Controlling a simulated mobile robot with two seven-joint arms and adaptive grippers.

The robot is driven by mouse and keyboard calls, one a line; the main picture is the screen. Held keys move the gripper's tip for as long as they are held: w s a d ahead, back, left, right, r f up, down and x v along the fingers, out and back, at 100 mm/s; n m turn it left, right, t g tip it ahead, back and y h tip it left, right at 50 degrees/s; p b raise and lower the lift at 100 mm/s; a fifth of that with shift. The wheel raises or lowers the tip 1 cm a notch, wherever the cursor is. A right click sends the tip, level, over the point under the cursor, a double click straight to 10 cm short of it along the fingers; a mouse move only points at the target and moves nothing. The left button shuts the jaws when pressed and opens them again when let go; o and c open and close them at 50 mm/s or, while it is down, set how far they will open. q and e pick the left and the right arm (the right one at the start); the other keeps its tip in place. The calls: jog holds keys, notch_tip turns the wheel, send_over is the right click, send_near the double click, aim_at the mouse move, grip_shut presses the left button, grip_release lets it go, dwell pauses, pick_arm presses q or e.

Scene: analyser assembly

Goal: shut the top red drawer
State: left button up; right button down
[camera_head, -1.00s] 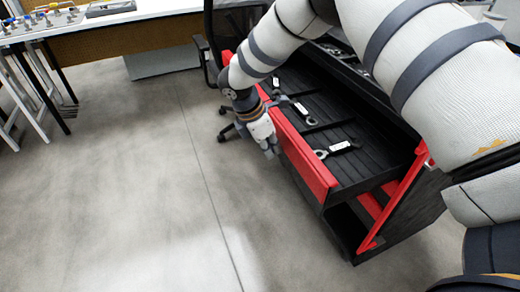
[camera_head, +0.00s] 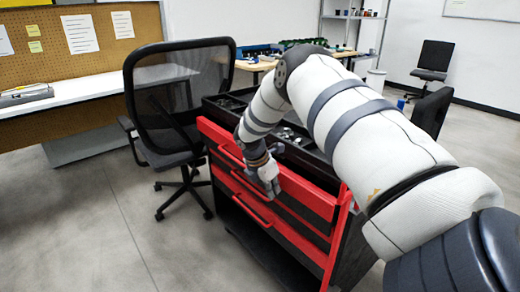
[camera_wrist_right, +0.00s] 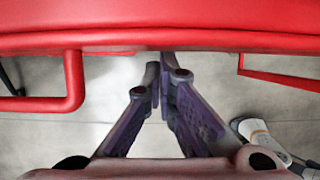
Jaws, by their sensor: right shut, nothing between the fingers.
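The red tool cabinet's top drawer (camera_head: 305,192) has a long red front in the head view. It seems to stand slightly out from the lower fronts, but my arm hides much of its inside, so I cannot tell the gap. My right gripper (camera_head: 268,187) is at the middle of this front, on its outer side, fingers downward. In the right wrist view the gripper (camera_wrist_right: 166,72) is shut and empty, its tips close to the lower edge of a red front (camera_wrist_right: 160,22); contact is unclear. My left gripper is out of view.
Lower red drawers with bar handles (camera_head: 250,212) sit below. A black mesh office chair (camera_head: 178,100) stands close to the cabinet's left. A white workbench (camera_head: 70,102) is behind it. The floor (camera_head: 90,235) at front left is clear.

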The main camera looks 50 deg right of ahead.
jog(key=shift+s+d, duration=0.1)
jog(key=shift+d, duration=0.35)
